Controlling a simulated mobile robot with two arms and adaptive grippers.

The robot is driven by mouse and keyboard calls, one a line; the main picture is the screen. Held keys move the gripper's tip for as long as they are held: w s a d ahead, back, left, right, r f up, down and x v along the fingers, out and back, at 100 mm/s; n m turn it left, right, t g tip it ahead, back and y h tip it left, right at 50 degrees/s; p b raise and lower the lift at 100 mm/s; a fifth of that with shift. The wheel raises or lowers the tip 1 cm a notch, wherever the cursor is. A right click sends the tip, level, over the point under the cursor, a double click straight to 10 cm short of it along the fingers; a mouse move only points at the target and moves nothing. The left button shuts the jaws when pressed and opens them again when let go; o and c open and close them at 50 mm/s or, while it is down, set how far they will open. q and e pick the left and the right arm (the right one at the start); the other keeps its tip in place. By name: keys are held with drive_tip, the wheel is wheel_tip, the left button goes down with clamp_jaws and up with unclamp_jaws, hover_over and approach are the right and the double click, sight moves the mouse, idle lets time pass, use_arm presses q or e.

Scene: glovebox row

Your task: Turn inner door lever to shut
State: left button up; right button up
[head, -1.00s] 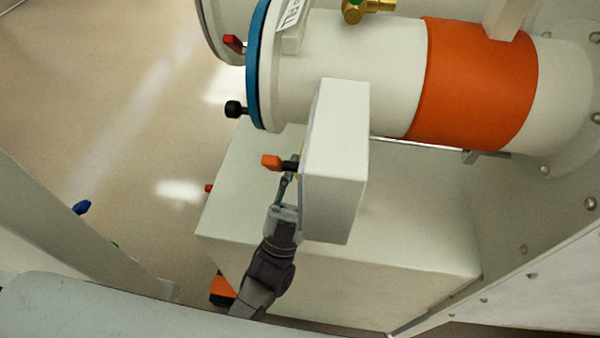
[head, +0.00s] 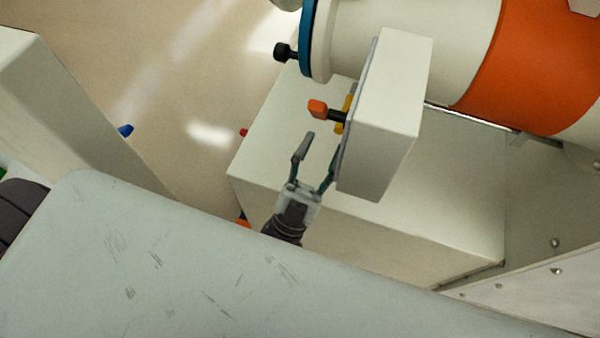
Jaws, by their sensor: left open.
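A lever with an orange tip and black shaft (head: 318,109) sticks out to the left from a yellow piece on the side of a white box (head: 390,85). It looks like the task's lever, though no label on it is readable. My left gripper (head: 321,146) is open and empty just below the lever, fingers pointing up toward it. Its right finger is close beside the box's lower left side; I cannot tell whether it touches. The lever's mounting is seen edge-on, so its markings are hidden. My right gripper is not in view.
A white cylinder with a blue ring (head: 308,38), black knob (head: 285,51) and orange band (head: 520,60) lies behind the box. A large white cabinet (head: 420,225) stands below. A scuffed grey surface (head: 200,270) fills the foreground. Open floor lies at upper left.

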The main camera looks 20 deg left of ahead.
sight(337, 123)
use_arm(q)
drive_tip(key=s+a, duration=0.1)
drive_tip(key=s, duration=0.6)
drive_tip(key=shift+a, duration=0.35)
drive_tip(key=w+d+r+m+g+p, duration=0.1)
drive_tip(key=w+m+g+p, duration=0.2)
drive_tip(key=w+p, duration=0.1)
drive_tip(key=w+d+m+g+h+p, duration=0.1)
drive_tip(key=w+m+g+p, duration=0.2)
drive_tip(key=w+p, duration=0.1)
drive_tip(key=w+d+r+m+g+p, duration=0.1)
drive_tip(key=w+m+g+p, duration=0.1)
drive_tip(key=w+m+p, duration=0.2)
drive_tip(key=shift+w+d+r+g+h, duration=0.1)
drive_tip(key=shift+w+r+g+h, duration=0.2)
drive_tip(key=shift+w+g+h, duration=0.15)
drive_tip(key=shift+w+d, duration=0.2)
drive_tip(key=shift+w, duration=0.3)
